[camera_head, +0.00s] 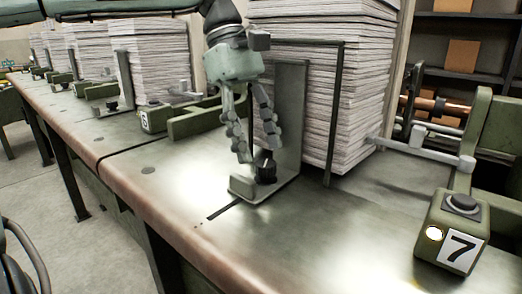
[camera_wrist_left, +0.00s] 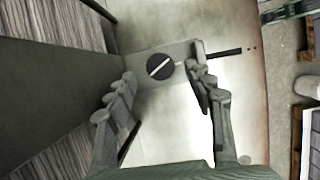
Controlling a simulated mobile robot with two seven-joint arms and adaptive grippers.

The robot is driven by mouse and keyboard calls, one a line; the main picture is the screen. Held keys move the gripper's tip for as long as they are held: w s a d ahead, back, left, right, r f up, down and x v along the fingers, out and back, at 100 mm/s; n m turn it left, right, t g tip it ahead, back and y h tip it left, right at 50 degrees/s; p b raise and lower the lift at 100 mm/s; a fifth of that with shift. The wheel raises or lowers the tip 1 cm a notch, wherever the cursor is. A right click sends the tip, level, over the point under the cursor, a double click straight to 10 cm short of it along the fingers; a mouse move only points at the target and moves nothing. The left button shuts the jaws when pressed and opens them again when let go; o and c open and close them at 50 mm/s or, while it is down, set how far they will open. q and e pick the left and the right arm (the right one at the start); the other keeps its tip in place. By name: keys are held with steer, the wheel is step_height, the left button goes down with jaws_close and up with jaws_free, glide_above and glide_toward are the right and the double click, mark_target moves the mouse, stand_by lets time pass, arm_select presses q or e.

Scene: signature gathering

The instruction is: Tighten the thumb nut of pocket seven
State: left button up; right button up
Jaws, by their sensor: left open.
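The thumb nut (camera_head: 265,167) is a dark round knob on the foot of an upright grey metal plate (camera_head: 290,110). In the left wrist view the nut (camera_wrist_left: 160,67) shows a pale line across its top, slanting. My left gripper (camera_head: 257,156) points down over the nut, its fingers spread. In the left wrist view the fingertips of my left gripper (camera_wrist_left: 162,76) stand left and right of the nut, with a gap on each side; I cannot tell how far above it they are. A box with the number 7 (camera_head: 458,247) sits at right. My right gripper is not in view.
A tall paper stack (camera_head: 345,90) stands behind the plate, with a thin dark upright bar (camera_head: 334,120) before it. A dark slot (camera_head: 223,209) runs from the plate's foot toward the edge of the metal table (camera_head: 330,235). More stacks and a green box line the left.

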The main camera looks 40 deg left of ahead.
arm_select(q)
steer(key=v, duration=0.9)
steer(key=shift+a+r, duration=0.15)
steer(key=shift+r, duration=0.25)
